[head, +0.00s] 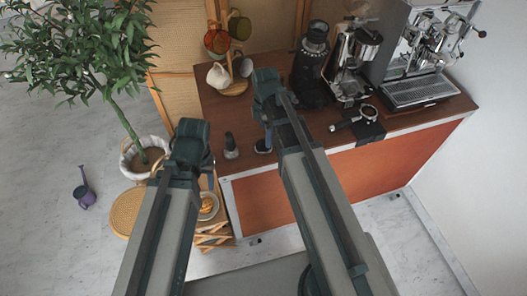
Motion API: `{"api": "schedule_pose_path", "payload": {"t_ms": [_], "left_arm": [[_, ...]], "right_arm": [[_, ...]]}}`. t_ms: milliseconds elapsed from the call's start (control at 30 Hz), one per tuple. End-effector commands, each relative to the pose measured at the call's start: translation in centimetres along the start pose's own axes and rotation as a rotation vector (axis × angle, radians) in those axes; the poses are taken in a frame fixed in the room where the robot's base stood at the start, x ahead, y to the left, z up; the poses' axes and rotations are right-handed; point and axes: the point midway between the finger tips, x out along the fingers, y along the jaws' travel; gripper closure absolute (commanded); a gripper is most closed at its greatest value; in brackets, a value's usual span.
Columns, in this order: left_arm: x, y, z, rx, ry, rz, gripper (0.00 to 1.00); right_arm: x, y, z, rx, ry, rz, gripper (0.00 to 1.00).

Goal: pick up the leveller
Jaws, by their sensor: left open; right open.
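A small dark upright piece with a paler base (231,146) stands near the front left edge of the brown counter (300,128). It may be the leveller or a tamper; I cannot tell which at this size. My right gripper (264,145) is open, just to the right of this piece and apart from it in the picture, with its wrist hiding part of the counter. My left gripper (211,183) is open and empty, left of the counter's front corner. Both grippers are largely hidden by their own wrists.
A grinder (352,65), a dark grinder-like machine (311,68) and an espresso machine (420,85) line the back. A mug stand (236,88) stands back left. A potted plant (130,162) and small wooden rack are left.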

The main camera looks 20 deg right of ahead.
Motion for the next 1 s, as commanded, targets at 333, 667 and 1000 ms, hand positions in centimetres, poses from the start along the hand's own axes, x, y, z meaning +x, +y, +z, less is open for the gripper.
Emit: {"api": "schedule_pose_path", "payload": {"t_ms": [333, 667, 1000], "left_arm": [[1.2, 0.1, -0.1, -0.001, 0.0, 0.0, 0.5], [5.1, 0.5, -0.3, -0.002, 0.0, 0.0, 0.5], [5.2, 0.5, -0.3, -0.001, 0.0, 0.0, 0.5]], "right_arm": [[1.2, 0.0, -0.2, 0.0, 0.0, 0.0, 0.0], [5.1, -0.1, -0.6, 0.0, 0.0, 0.0, 0.0], [5.2, -0.1, -0.5, 0.0, 0.0, 0.0, 0.04]]}}
